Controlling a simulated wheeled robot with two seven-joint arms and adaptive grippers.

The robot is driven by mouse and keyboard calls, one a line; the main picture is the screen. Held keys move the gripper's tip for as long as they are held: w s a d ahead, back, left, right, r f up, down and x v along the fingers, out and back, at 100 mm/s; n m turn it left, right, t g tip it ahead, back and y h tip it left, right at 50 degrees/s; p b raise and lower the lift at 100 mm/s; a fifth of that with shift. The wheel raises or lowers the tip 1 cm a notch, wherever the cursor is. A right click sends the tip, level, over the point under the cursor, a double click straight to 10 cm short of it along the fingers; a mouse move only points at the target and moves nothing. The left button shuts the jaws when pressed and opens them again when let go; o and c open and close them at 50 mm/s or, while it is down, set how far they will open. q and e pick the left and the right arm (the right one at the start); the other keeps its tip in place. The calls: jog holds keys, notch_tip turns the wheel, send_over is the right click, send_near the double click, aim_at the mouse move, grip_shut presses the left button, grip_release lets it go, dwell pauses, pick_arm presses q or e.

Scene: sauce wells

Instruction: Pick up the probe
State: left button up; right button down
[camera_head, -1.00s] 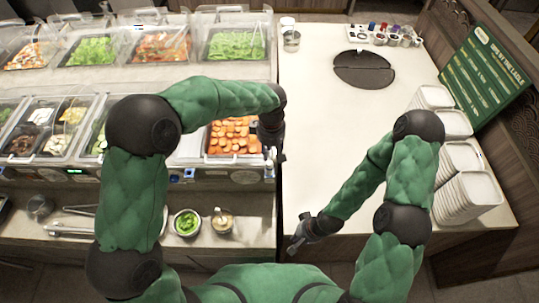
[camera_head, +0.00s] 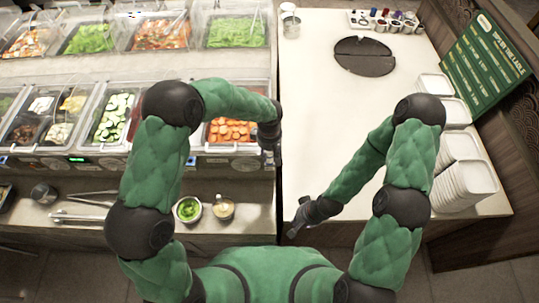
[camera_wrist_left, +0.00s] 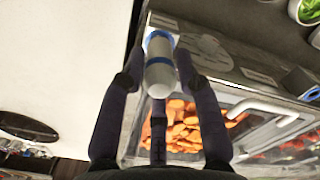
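The probe (camera_wrist_left: 161,74), a white cylinder with blue bands, shows in the left wrist view between the fingers of my left gripper (camera_wrist_left: 159,62). The fingers stand on both sides of it, with a narrow gap visible, so the gripper looks open around it. In the head view my left gripper (camera_head: 270,155) is at the front right corner of the salad bar, beside the carrot tray; the probe cannot be made out there. My right gripper (camera_head: 298,228) hangs over the front edge of the white counter, apart from everything; its fingers are too small to judge.
The carrot tray (camera_head: 231,132) sits beside my left gripper. Small bowls of green (camera_head: 188,209) and tan sauce (camera_head: 223,209) stand on the lower shelf. Stacked white plates (camera_head: 464,187) line the right side of the white counter (camera_head: 330,120), whose middle is clear.

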pick_arm(q)
jog(key=shift+f, duration=0.2)
grip_shut()
